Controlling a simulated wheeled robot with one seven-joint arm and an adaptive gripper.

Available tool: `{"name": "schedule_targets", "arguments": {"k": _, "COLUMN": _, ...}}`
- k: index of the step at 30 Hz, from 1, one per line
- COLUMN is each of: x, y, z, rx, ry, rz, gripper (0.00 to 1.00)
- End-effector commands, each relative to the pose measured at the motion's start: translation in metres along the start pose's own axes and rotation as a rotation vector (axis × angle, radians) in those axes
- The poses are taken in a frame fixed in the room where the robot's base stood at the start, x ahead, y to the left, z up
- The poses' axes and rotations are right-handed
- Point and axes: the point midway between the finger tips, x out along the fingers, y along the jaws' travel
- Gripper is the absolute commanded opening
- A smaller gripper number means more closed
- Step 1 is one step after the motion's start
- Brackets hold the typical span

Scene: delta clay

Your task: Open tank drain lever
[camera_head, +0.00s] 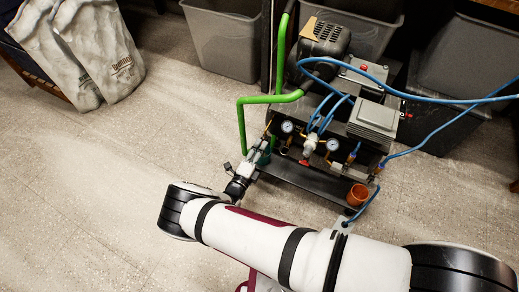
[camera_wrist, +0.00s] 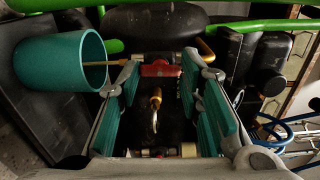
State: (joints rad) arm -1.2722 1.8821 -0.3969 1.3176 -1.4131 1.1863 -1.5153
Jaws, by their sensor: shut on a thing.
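The air compressor (camera_head: 345,110) stands on the floor in the upper middle of the head view. My gripper (camera_head: 263,146) reaches its left end, where the drain fitting is mostly hidden by the fingers. In the wrist view my gripper (camera_wrist: 160,80) has its teal-padded fingers on either side of a red lever (camera_wrist: 160,70). It is shut on this lever, which spans the gap between the fingertips. A brass fitting with a pale curved end (camera_wrist: 155,105) shows between the fingers, nearer the camera.
A teal cup (camera_wrist: 60,60) is close to the left finger. Green pipes (camera_head: 241,125) run beside the compressor and blue hoses (camera_head: 430,98) trail right. An orange cup (camera_head: 358,195) sits at its front. Grey bins (camera_head: 225,40) stand behind.

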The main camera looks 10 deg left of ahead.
Motion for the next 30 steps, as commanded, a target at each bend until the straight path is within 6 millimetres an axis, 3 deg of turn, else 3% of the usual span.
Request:
{"name": "schedule_targets", "arguments": {"k": 19, "x": -0.0007, "y": 0.0012, "z": 0.0002, "rx": -0.053, "ry": 0.000, "rz": 0.004, "gripper": 0.05}}
{"name": "schedule_targets", "arguments": {"k": 20, "x": -0.0007, "y": 0.0012, "z": 0.0002, "rx": -0.053, "ry": 0.000, "rz": 0.004, "gripper": 0.35}}
{"name": "schedule_targets", "arguments": {"k": 22, "x": -0.0007, "y": 0.0011, "z": 0.0001, "rx": -0.053, "ry": 0.000, "rz": 0.003, "gripper": 0.51}}
{"name": "schedule_targets", "arguments": {"k": 30, "x": -0.0003, "y": 0.0005, "z": 0.0000, "rx": -0.053, "ry": 0.000, "rz": 0.001, "gripper": 0.53}}
